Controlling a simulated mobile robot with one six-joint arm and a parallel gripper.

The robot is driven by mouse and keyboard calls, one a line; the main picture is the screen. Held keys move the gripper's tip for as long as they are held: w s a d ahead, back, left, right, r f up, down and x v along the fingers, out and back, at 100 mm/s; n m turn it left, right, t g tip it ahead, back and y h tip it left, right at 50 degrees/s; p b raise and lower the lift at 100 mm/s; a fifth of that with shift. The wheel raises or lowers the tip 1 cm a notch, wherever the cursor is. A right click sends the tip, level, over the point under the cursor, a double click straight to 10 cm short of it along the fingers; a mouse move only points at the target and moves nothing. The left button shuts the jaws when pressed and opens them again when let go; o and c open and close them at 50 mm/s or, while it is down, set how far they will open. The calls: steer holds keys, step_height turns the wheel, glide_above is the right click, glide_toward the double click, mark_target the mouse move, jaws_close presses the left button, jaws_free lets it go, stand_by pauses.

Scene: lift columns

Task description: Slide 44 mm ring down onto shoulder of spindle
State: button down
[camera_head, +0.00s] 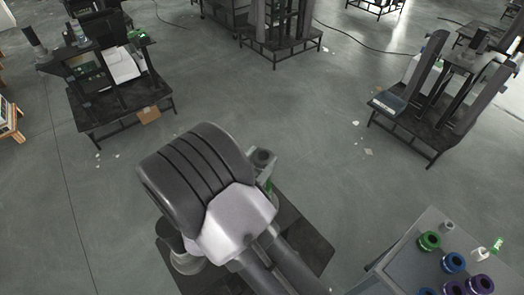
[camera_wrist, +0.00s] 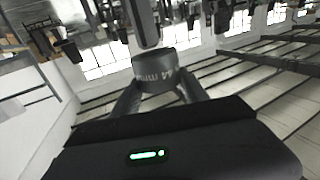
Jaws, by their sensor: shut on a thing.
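In the wrist view, my gripper (camera_wrist: 155,80) has its two fingers closed around a dark grey ring (camera_wrist: 153,66). The ring has pale lettering on its side, ending in what looks like "mm". A dark rounded post (camera_wrist: 146,22) shows just above the ring in the picture and may be the spindle. Whether the ring is around it or apart from it cannot be told. In the head view, my arm hides the gripper and the held ring. A grey fixture with a dark round top (camera_head: 263,158) shows just beyond my arm; I cannot tell whether it belongs to the spindle.
A grey table (camera_head: 400,268) at the lower right of the head view carries a green ring (camera_head: 430,240), a blue ring (camera_head: 453,262), a purple ring (camera_head: 480,284) and small pale parts. Dark-framed stands (camera_head: 125,105) (camera_head: 425,120) stand farther off. Open floor lies between.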

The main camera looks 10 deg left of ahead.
mark_target(259, 171)
steer(key=shift+s+a+f, duration=0.15)
steer(key=shift+s+f, duration=0.05)
steer(key=shift+s, duration=0.3)
steer(key=shift+w+f, duration=0.1)
steer(key=shift+f, duration=0.35)
steer(key=shift+f+b, duration=0.95)
steer(key=shift+f, duration=0.55)
step_height(259, 171, down, 4)
steer(key=b, duration=0.4)
steer(key=shift+f+b, duration=0.25)
steer(key=shift+b, duration=0.05)
steer(key=c, duration=0.5)
jaws_free()
